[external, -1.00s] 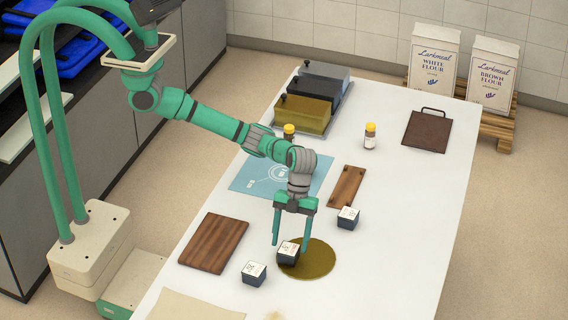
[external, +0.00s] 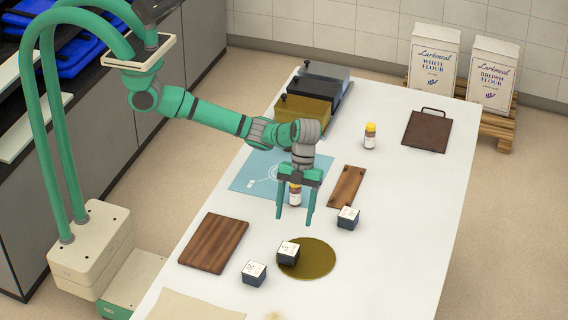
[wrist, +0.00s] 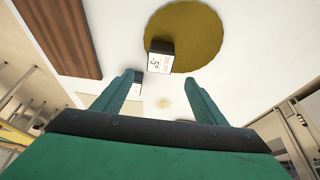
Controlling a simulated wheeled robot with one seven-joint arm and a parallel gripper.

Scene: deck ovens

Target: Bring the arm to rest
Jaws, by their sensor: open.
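My gripper (external: 294,218) is open and empty, its fingers pointing down above the table. It is apart from the dark cube with a white marked top (external: 288,252), which rests on the left part of the olive round mat (external: 318,262). In the wrist view the same cube (wrist: 159,60) lies beyond the fingertips, on the edge of the mat (wrist: 205,35). A small bottle (external: 295,195) shows between the fingers, partly hidden by my gripper; it appears to stand behind them.
Other cubes stand at the left (external: 253,273) and right (external: 348,217) of the mat. A yellow-capped bottle (external: 370,137), wooden boards (external: 213,243) (external: 346,188), a blue sheet (external: 250,176), lidded bins (external: 304,115) and a brown handled board (external: 427,132) are on the table. The right side is clear.

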